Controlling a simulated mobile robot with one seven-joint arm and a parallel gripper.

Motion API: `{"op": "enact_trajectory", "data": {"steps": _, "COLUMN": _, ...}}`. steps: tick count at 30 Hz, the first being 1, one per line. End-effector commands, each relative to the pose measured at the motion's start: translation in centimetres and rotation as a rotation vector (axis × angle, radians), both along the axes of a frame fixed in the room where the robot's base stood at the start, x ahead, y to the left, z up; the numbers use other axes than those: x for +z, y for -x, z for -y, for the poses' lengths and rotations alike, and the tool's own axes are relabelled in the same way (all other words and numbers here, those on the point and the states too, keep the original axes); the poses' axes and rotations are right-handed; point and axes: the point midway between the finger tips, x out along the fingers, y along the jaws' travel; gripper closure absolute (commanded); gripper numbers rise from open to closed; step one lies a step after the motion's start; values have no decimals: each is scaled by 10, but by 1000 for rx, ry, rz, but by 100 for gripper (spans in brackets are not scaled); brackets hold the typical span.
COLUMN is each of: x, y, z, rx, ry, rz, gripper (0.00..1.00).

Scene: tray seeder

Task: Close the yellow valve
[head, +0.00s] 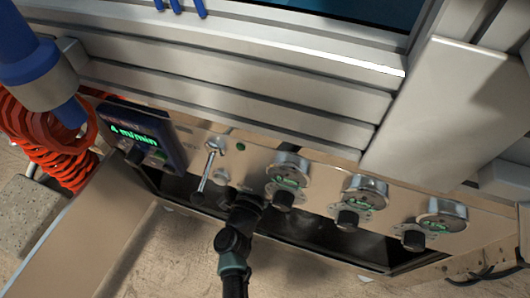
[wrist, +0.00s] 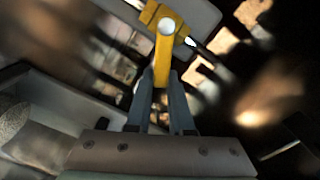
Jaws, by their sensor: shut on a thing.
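The yellow valve (wrist: 166,42) shows at the top middle of the wrist view, with a pale round end on its handle and a yellow body behind it. My gripper (wrist: 161,84) is shut on the lower part of the yellow handle, one grey finger on each side. In the head view my dark arm reaches under the front panel, at the opening below it. The yellow valve and the fingertips are hidden there.
The metal panel (head: 322,206) carries a toggle lever (head: 206,174), several round gauges with black knobs, and a green display (head: 132,131). A red coiled hose (head: 48,150) hangs at left. Metal edges frame the narrow opening around my arm.

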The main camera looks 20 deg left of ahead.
Motion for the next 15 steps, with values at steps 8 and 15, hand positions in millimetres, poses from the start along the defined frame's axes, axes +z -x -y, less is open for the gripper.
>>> {"op": "enact_trajectory", "data": {"steps": 8, "x": -18, "y": 1, "z": 5, "rx": -1, "ry": -244, "rz": 7, "gripper": 100}}
{"op": "enact_trajectory", "data": {"steps": 15, "x": -27, "y": 1, "z": 7, "rx": 0, "ry": -397, "rz": 10, "gripper": 100}}
